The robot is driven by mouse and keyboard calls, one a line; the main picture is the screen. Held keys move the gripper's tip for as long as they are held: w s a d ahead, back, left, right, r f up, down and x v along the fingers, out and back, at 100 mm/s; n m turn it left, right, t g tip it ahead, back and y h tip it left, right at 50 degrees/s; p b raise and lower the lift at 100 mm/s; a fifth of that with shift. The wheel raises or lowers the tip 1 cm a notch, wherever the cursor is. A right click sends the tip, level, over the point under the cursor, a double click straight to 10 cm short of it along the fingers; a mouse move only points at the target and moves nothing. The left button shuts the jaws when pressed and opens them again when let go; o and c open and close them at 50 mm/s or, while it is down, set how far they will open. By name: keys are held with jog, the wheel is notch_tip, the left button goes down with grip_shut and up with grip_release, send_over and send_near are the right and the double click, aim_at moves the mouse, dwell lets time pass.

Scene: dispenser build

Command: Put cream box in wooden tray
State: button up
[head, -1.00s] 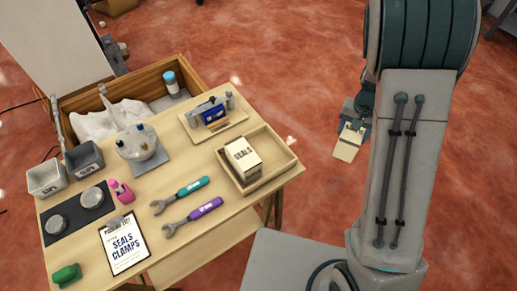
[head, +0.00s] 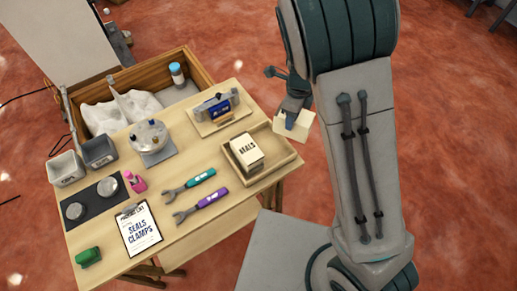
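A plain cream box (head: 294,127) hangs in my gripper (head: 290,117), to the right of the table and apart from the tray. The gripper appears shut on the top of the box; the fingertips are small and partly hidden. The wooden tray (head: 284,154) sits at the table's right edge. A cream box labelled SEALS (head: 246,149) stands in the tray's left part, and bare tray floor shows to its right.
A blue device on a wooden base (head: 218,105) stands behind the tray. Teal (head: 199,177) and purple (head: 210,198) wrenches lie to its left.

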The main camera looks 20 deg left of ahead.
jog(key=s+a+r+m+p, duration=0.2)
jog(key=s+a+m, duration=0.1)
jog(key=a+m, duration=0.3)
jog(key=shift+m, duration=0.3)
notch_tip(320, 180, down, 10)
jog(key=shift+s+r, duration=0.1)
jog(key=shift+s, duration=0.05)
jog(key=o, duration=1.1)
jog(key=shift+f, duration=0.2)
